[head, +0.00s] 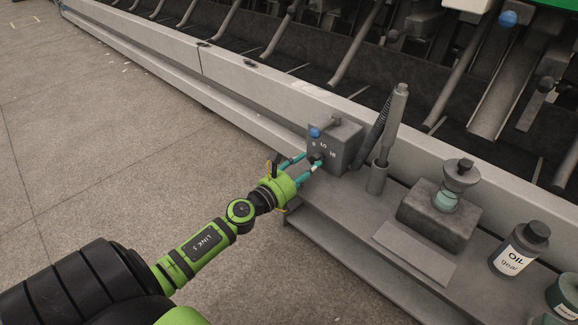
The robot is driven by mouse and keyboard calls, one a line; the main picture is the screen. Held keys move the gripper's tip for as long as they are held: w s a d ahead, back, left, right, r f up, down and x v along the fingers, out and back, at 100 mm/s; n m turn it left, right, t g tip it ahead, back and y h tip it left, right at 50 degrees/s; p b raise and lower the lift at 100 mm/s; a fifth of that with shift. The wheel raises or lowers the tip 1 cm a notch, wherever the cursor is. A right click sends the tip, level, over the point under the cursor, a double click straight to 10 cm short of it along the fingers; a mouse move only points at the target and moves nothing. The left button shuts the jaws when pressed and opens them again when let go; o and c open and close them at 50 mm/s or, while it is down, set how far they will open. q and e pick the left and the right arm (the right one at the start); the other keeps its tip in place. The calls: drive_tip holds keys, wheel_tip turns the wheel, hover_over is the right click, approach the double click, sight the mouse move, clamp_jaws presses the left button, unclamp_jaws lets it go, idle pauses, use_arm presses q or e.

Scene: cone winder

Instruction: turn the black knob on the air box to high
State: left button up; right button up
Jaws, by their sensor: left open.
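The air box (345,142) is a small grey box on the metal ledge of the machine, near the middle of the head view. Its front face carries small white markings and a blue button or lamp (314,133) at its upper left. The black knob (317,158) is low on the same face, partly hidden by my gripper. My left gripper (306,164) is open, with its teal-tipped fingers reaching to the box face around the knob. I cannot tell whether the fingers touch the knob. My right gripper is not in view.
Right of the box stand a grey upright tool in a holder (377,178), a dark block with a small glass oiler (440,213), an oil bottle (519,249) and a round tin (566,296). The ledge (345,225) runs toward the lower right. The floor at left is clear.

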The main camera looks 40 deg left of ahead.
use_arm(q)
drive_tip(key=s, duration=0.8)
drive_tip(key=shift+s+a, duration=0.15)
drive_tip(key=shift+a, duration=0.15)
